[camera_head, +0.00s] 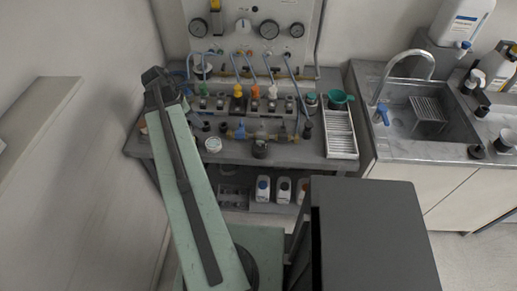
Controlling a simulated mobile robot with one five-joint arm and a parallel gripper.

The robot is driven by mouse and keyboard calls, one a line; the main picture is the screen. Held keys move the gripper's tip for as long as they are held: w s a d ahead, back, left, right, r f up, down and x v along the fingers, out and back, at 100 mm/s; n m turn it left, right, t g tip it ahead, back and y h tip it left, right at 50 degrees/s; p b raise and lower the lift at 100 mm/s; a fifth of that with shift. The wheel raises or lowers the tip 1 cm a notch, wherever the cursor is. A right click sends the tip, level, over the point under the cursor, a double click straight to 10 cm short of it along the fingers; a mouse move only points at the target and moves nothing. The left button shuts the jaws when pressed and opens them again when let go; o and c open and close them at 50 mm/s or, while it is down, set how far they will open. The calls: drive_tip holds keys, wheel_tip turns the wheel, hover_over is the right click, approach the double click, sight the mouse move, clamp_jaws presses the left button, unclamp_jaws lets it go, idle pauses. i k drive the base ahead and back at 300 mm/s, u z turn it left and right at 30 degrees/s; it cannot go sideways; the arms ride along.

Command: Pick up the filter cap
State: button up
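I cannot tell for certain which item is the filter cap. A dark round cap-like piece (260,149) sits near the front edge of the grey workbench. A white round lid or tub (213,145) sits to its left. Small black cylindrical pieces also stand on the bench, one of them (307,130) to the right. Another dark cap-like piece (476,151) lies on the sink counter. A long green arm link of mine rises at the left, with a dark joint at its top beside the bench. My gripper's fingers do not show.
A gauge panel (265,28) stands behind the bench. A white slatted tray (340,135) and a green funnel-like cup (338,98) are at the bench's right. A sink (455,112) is further right. Bottles (263,188) stand on the lower shelf. A large dark box (375,235) fills the front.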

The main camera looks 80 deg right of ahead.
sight(258, 153)
drive_tip(key=u, duration=0.05)
drive_tip(key=k, duration=1.2)
drive_tip(key=u, duration=0.45)
